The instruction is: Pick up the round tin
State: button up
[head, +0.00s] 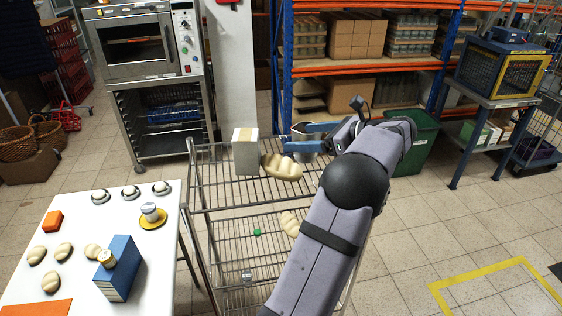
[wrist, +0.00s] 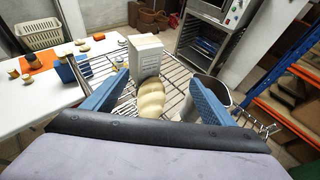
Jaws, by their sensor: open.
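A round, open-topped metal tin (head: 303,133) stands at the right of the wire cart's top shelf, partly hidden by my gripper. It also shows in the wrist view (wrist: 222,92), behind the right finger; whether that finger is over or beside it I cannot tell. My gripper (head: 298,137) is open with nothing held. In the wrist view, its fingers (wrist: 158,78) are wide apart, with a pale bread loaf (wrist: 151,98) and a white box (wrist: 146,56) seen between them.
The wire cart (head: 216,212) also holds a loaf and a small green block (head: 257,232) lower down. The white table (head: 85,220) carries bread rolls, a blue box (head: 120,273) and a jar on a yellow saucer (head: 152,222). Shelves (head: 367,67) stand behind; floor is free at right.

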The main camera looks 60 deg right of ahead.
aim_at(296, 165)
jog(key=f, duration=0.9)
jog(key=shift+w+a+f, duration=0.1)
jog(key=shift+w+f, duration=0.2)
jog(key=shift+f, duration=0.1)
jog(key=shift+p+x, duration=0.5)
jog(key=shift+x, duration=0.65)
jog(key=shift+w+a+p, duration=0.2)
jog(key=shift+w+p, duration=0.3)
jog(key=shift+w, duration=0.05)
jog(key=p+x, duration=0.1)
jog(key=x, duration=0.2)
jog(key=shift+a+r+p, duration=0.1)
jog(key=shift+a+p, duration=0.1)
jog(key=shift+p, duration=0.2)
jog(key=shift+w+f, duration=0.35)
jog(key=shift+w, duration=0.2)
jog(key=shift+c, duration=0.7)
jog(key=shift+d, duration=0.1)
jog(key=c, duration=1.2)
jog(key=shift+o, duration=0.2)
jog(key=shift+r, duration=0.15)
